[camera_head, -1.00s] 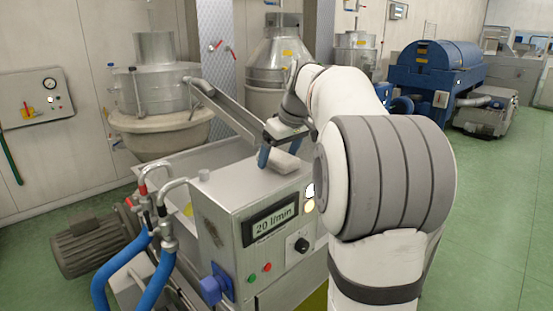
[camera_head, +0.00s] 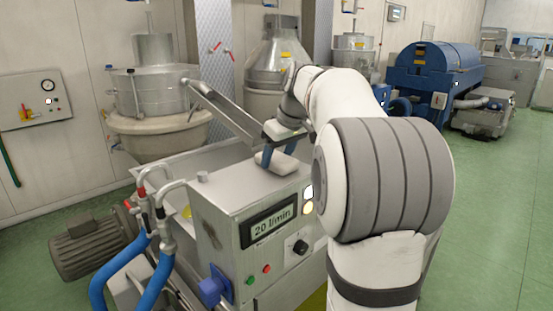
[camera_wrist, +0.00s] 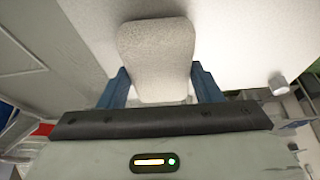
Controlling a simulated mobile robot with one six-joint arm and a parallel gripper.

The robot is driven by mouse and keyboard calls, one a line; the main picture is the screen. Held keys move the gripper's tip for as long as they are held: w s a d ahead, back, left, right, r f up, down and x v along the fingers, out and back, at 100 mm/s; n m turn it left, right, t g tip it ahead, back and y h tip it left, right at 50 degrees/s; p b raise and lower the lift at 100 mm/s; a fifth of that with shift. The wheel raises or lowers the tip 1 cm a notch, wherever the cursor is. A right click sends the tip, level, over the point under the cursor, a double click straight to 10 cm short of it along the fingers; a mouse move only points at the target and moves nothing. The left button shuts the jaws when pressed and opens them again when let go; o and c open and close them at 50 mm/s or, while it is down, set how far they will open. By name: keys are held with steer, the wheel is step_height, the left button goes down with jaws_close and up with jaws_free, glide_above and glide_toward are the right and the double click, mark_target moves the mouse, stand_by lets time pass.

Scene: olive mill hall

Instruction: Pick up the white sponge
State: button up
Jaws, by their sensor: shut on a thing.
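The white sponge (camera_head: 280,164) sits at the top of the grey metal cabinet (camera_head: 232,184) that bears the "20 l/min" display. My gripper (camera_head: 279,149) is above it, pointing down, with its blue fingers at the sponge. In the wrist view the sponge (camera_wrist: 157,55) lies between the two blue fingertips of my gripper (camera_wrist: 161,84), which is shut on it. The sponge looks pale and block-shaped with rounded corners. I cannot tell whether it still touches the cabinet top. My arm hides part of the cabinet's right side.
A small metal knob (camera_head: 203,177) stands on the cabinet top; it also shows in the wrist view (camera_wrist: 278,84). Blue hoses (camera_head: 130,262) with metal bends rise at the front left. A metal chute (camera_head: 222,107) slopes down behind the cabinet. Green floor (camera_head: 495,220) is open at right.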

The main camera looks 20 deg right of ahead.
mark_target(278, 157)
step_height(278, 157, up, 10)
stand_by(0.6)
steer(key=o, duration=0.4)
steer(key=c, duration=0.3)
steer(key=shift+c, duration=0.2)
steer(key=shift+f, duration=0.1)
